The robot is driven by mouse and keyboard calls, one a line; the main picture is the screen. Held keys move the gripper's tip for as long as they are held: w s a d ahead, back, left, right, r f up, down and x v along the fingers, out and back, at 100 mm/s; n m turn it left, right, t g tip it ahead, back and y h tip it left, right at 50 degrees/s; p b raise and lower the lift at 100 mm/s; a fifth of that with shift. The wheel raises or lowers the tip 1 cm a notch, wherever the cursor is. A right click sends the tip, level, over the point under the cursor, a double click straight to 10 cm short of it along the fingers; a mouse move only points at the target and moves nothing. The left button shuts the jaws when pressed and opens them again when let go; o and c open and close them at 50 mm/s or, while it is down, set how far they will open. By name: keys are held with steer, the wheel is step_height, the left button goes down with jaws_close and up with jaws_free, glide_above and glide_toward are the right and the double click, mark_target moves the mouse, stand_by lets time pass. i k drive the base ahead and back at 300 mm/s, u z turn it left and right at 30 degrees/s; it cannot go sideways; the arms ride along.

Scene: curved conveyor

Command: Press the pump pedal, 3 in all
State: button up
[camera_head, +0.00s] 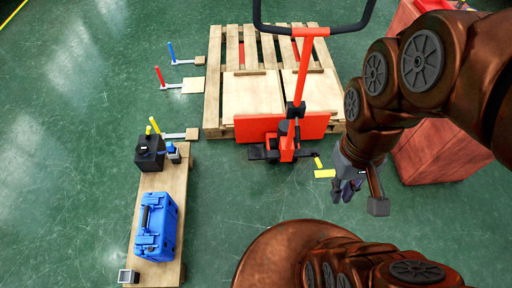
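A red pallet jack (303,78) with a black looped handle (312,33) stands at the wooden pallet. The yellow pump pedal (325,173) sticks out at the lower right of its base, with a short yellow arm (318,161) above it. My gripper (346,194) is dark grey and hangs just right of the pedal, very close to it in the picture. I cannot tell whether they touch. The fingers look close together, but their gap is too small to judge. Nothing is seen held.
The pallet (213,97) carries boards. A wooden bench (172,265) at lower left holds a blue case (156,227) and a black box (150,153). Levers with blue (171,52), red (160,77) and yellow grips stand at left. A red crate (440,150) is at right. Green floor is clear below the jack.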

mark_target(255, 152)
steer(key=z, duration=1.55)
steer(key=i, duration=1.05)
steer(key=u, duration=4.45)
